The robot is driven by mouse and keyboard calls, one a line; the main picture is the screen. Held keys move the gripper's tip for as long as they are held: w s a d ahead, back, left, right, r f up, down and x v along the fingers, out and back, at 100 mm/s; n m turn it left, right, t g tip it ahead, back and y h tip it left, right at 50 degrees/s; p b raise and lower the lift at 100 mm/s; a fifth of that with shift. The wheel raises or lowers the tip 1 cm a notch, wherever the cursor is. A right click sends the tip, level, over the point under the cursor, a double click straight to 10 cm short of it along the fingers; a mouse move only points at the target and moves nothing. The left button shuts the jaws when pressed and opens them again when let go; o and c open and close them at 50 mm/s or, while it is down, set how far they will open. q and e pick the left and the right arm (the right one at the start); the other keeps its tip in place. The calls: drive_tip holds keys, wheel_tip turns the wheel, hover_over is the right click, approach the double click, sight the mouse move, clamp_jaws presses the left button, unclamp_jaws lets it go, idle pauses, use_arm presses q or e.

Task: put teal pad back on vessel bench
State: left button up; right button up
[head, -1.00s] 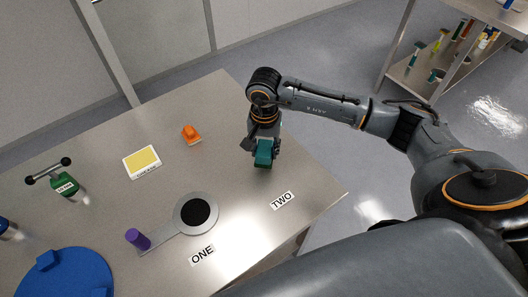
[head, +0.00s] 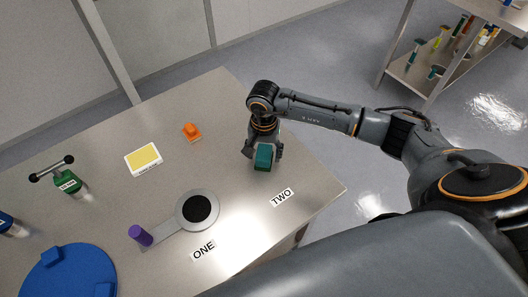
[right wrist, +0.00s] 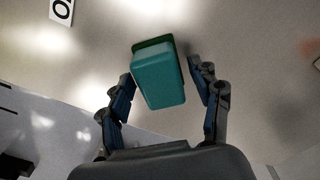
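The teal pad (head: 264,157) is a block with a darker green base, on the steel bench near its right side, above the TWO label. My right gripper (head: 264,152) is over it with its fingers spread on either side. In the right wrist view the teal pad (right wrist: 160,77) sits between the open fingertips (right wrist: 160,70), with a visible gap at the right finger; contact at the left finger is hard to tell. The vessel bench (head: 110,135) is bare around the pad. My left gripper is not in view.
The TWO label (head: 281,197) and ONE label (head: 203,249) lie on the bench.

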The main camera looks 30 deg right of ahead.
sight(264, 152)
drive_tip(key=shift+r, duration=0.15)
drive_tip(key=shift+w+r, duration=0.1)
drive_tip(key=shift+r, duration=0.15)
wheel_tip(264, 152, up, 12)
drive_tip(key=b, duration=0.2)
drive_tip(key=shift+f+b, duration=0.2)
drive_tip(key=shift+b, duration=0.15)
